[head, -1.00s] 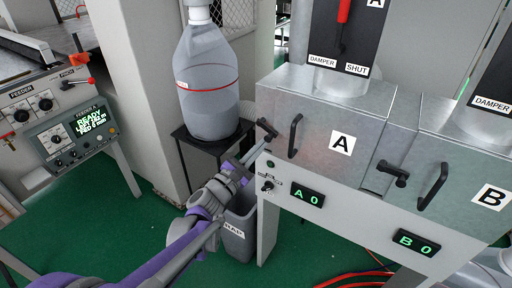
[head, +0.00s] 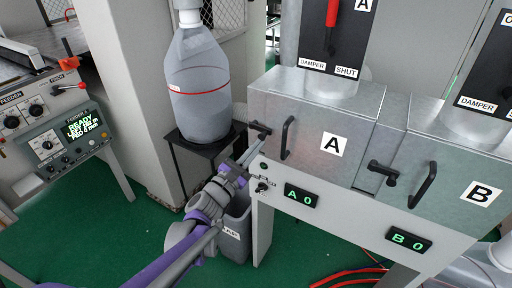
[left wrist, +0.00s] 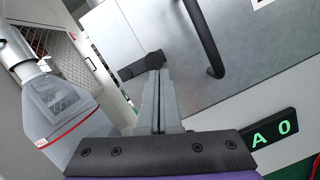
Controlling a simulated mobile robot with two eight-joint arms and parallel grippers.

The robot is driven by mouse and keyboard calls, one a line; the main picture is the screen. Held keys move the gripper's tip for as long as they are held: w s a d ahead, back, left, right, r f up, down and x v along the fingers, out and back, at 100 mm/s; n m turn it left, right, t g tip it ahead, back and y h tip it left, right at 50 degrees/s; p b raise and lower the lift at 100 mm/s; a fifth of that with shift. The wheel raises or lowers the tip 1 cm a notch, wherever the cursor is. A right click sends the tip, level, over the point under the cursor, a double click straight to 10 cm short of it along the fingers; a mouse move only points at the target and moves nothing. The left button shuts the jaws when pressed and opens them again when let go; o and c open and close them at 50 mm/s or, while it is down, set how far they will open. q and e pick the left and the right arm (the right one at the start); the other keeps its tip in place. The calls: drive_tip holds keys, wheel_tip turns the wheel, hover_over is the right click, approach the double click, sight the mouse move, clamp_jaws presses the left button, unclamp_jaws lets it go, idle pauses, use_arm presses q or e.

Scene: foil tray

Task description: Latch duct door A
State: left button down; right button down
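Duct door A (head: 350,115) is a grey metal panel marked "A" that looks closed, with a black bar handle (head: 287,138). A black latch (head: 260,128) sits at its left edge. The latch also shows in the left wrist view (left wrist: 140,66), with its arm pointing left and slightly down. My left gripper (head: 258,145) is just below the latch. In the left wrist view its two fingers (left wrist: 160,75) lie together, tips at the latch's right end; I cannot tell whether they touch it. Nothing shows between the fingers. My right gripper is not in view.
Door B (head: 460,170) with its own latch (head: 382,172) is at the right. A large clear bottle (head: 200,95) on a black stand and a grey bin (head: 236,238) are near my left arm. A damper lever (head: 331,14) is above door A. Red cables lie on the green floor.

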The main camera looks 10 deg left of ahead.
use_arm(q)
drive_tip(key=shift+f, duration=0.1)
drive_tip(key=s+a+f+b, duration=0.3)
drive_tip(key=s+f, duration=0.3)
drive_tip(key=s, duration=0.2)
drive_tip(key=shift+s+a, duration=0.3)
drive_tip(key=shift+a, duration=0.6)
